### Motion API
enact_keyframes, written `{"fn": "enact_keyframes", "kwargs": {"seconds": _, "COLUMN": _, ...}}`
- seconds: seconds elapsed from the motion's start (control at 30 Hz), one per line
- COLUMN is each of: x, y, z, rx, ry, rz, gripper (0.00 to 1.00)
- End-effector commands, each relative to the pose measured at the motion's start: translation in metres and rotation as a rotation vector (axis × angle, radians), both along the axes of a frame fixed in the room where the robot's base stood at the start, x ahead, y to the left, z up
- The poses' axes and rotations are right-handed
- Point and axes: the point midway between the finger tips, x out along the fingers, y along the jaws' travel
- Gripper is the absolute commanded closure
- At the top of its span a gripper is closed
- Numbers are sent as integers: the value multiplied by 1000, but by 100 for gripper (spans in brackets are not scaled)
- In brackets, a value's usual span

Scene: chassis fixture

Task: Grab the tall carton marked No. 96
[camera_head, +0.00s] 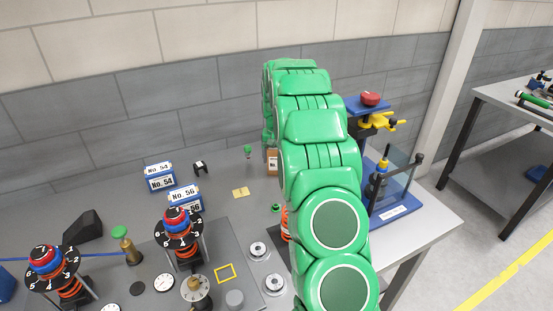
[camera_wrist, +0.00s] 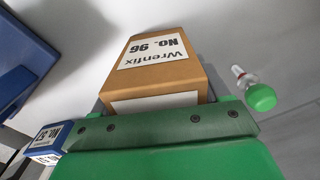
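The tall carton marked No. 96 (camera_wrist: 155,70) is brown, with a white label reading "Wrenfix No. 96" upside down in the wrist view. In the head view only a narrow strip of a brown carton (camera_head: 272,162) shows beside my green arm, which hides the rest. My gripper (camera_wrist: 165,127) appears as a green plate with dark screws across the bottom of the wrist view, right in front of the carton's lower part. The plate covers the carton's near end. The finger gap is not visible, and I cannot tell whether the gripper touches the carton.
In the wrist view a blue box marked No. 53 (camera_wrist: 52,139) is close at left, and a green-capped bottle (camera_wrist: 259,92) is at right. Blue No. 54 (camera_head: 160,177) and No. 56 (camera_head: 185,198) boxes stand left on the bench. A blue press stand (camera_head: 385,200) is right of my arm.

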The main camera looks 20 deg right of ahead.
Motion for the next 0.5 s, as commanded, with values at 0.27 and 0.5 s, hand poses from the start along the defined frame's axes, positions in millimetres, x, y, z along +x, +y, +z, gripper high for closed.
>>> {"fn": "enact_keyframes", "kwargs": {"seconds": 0.27, "x": 0, "y": 0, "z": 0, "rx": 0, "ry": 0, "rz": 0, "gripper": 70}}
{"fn": "enact_keyframes", "kwargs": {"seconds": 0.5, "x": 0, "y": 0, "z": 3, "rx": 0, "ry": -1, "rz": 0, "gripper": 70}}
